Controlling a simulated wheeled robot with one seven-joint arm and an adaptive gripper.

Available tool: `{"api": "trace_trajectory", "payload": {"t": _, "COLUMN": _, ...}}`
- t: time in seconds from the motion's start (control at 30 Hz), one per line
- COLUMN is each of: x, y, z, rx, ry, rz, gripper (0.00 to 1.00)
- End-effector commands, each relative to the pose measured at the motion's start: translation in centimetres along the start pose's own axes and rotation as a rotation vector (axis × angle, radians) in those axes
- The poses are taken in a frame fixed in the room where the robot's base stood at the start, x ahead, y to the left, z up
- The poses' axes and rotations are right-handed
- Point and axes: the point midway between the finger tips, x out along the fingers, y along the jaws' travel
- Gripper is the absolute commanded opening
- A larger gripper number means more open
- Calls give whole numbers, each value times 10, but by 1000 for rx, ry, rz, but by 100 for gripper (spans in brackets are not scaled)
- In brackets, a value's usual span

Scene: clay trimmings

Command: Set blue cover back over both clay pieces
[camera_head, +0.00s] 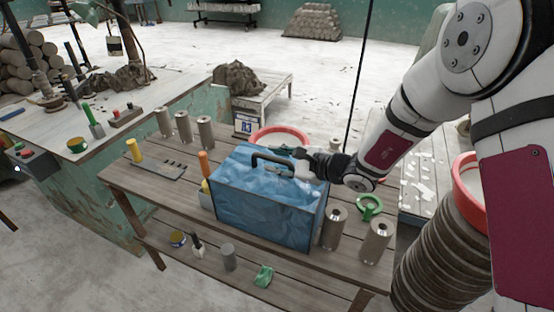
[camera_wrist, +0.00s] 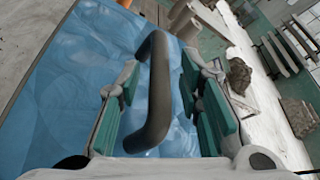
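The blue cover (camera_head: 265,205) is a box shape with dark edges and a black handle (camera_head: 278,163) on top. It appears to stand upright on the wooden bench. What lies under it is hidden, and I cannot pick out the two clay pieces. My gripper (camera_head: 303,160) is at the handle's right end in the head view. In the wrist view, the green-padded fingers of my gripper (camera_wrist: 160,95) are apart, one on each side of the handle (camera_wrist: 158,85). Gaps show between the handle and both pads. The cover's blue top (camera_wrist: 75,70) fills the left behind them.
Several grey cylinders stand on the wooden bench (camera_head: 140,185), some at back left (camera_head: 184,128), others right of the cover (camera_head: 335,228). A green ring-shaped tool (camera_head: 370,207) lies near those. An orange-topped bottle (camera_head: 204,165) stands close to the cover's left. A red-rimmed tub (camera_head: 280,133) is behind.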

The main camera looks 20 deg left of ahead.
Motion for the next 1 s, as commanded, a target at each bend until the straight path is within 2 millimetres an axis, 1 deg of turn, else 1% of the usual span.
{"api": "trace_trajectory", "payload": {"t": 0.27, "x": 0, "y": -1, "z": 2, "rx": -1, "ry": 0, "rz": 0, "gripper": 34}}
{"api": "trace_trajectory", "payload": {"t": 0.37, "x": -7, "y": -2, "z": 2, "rx": -1, "ry": 1, "rz": -1, "gripper": 34}}
{"api": "trace_trajectory", "payload": {"t": 0.47, "x": -21, "y": -3, "z": 1, "rx": 0, "ry": 1, "rz": -3, "gripper": 34}}
{"api": "trace_trajectory", "payload": {"t": 0.8, "x": -90, "y": -3, "z": 1, "rx": -1, "ry": 2, "rz": -4, "gripper": 34}}
{"api": "trace_trajectory", "payload": {"t": 0.9, "x": -104, "y": -2, "z": 1, "rx": 0, "ry": 2, "rz": -3, "gripper": 34}}
{"api": "trace_trajectory", "payload": {"t": 1.0, "x": -114, "y": -2, "z": 1, "rx": 0, "ry": 1, "rz": -1, "gripper": 34}}
